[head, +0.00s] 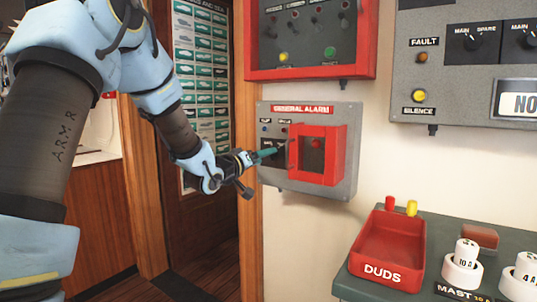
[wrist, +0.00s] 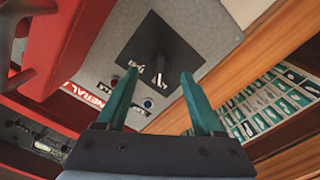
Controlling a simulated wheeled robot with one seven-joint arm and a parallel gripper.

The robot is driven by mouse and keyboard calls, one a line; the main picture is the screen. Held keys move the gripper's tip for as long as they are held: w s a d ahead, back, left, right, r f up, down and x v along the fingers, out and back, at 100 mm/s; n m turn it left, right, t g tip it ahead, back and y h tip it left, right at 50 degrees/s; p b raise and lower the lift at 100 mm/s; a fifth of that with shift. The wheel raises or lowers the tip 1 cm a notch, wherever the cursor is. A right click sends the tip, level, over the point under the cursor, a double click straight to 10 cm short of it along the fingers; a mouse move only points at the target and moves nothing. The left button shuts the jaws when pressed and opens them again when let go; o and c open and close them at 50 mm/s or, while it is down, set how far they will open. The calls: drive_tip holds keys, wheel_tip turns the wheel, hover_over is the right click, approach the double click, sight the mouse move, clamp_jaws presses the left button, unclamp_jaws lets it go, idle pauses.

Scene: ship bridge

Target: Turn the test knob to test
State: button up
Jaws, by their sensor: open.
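The grey general alarm panel (head: 347,160) is on the wall in the head view, with a red title strip along its top. In the wrist view a dark knob (wrist: 158,45) stands on a black square plate (wrist: 190,53) with small white lettering that is hard to read. My gripper (head: 277,151) reaches to the panel's left side and hides most of the knob there. In the wrist view my gripper (wrist: 159,78) is open, its two green fingers apart on either side of the knob's line. I cannot tell whether they touch it.
A red guard cover (head: 327,160) stands out from the panel, close to the right of my fingers. A red-framed panel (head: 310,74) hangs above. A red DUDS box (head: 385,262) sits on a console at lower right. A wooden door frame (head: 246,235) is at left.

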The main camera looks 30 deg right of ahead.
drive_tip(key=shift+x, duration=1.75)
clamp_jaws()
